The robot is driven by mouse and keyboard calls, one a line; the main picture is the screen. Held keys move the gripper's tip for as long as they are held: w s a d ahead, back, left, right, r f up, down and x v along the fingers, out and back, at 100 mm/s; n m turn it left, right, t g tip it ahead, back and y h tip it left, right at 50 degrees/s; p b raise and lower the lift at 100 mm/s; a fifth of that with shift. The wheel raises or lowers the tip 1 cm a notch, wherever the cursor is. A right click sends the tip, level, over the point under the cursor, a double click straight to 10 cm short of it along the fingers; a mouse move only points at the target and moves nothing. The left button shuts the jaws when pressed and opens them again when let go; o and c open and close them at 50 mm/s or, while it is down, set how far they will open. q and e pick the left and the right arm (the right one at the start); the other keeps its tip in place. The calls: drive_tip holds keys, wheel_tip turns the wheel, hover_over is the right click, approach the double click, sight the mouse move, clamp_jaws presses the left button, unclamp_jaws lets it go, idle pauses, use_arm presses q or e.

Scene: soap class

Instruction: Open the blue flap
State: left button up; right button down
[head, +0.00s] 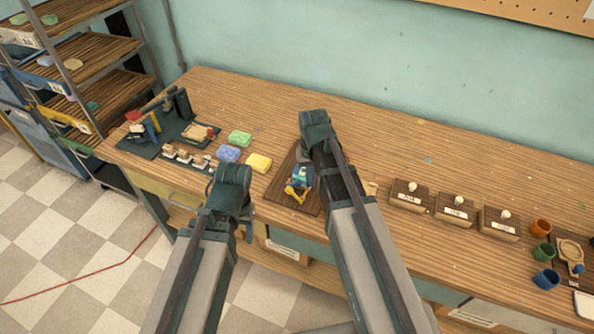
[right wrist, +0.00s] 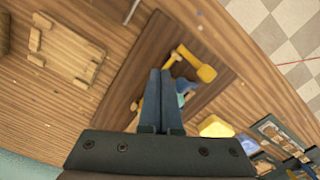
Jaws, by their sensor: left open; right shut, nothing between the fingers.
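I cannot tell for sure which part is the blue flap. A small blue piece (head: 301,176) shows beside a yellow lever (head: 295,193) on a dark brown board (head: 284,184). The right wrist view also shows the yellow lever (right wrist: 203,71) and a light blue piece (right wrist: 187,86), partly hidden by my fingers. My right gripper (right wrist: 161,72) is shut and empty, its tips over the board close to the lever; contact cannot be told. In the head view its arm covers part of the board. My left gripper (head: 232,185) is open near the table's front edge, fingers mostly hidden.
A dark tray (head: 172,133) stands further left. Labelled wooden boxes with white knobs (head: 456,208) and cups (head: 541,227) stand right. A rack (head: 86,76) with coloured bin fronts is far left.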

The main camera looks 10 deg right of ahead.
drive_tip(key=shift+f, duration=0.1)
drive_tip(key=shift+f+b, duration=1.65)
drive_tip(key=shift+b, duration=0.1)
drive_tip(key=shift+w+a, duration=0.35)
drive_tip(key=shift+a, duration=0.2)
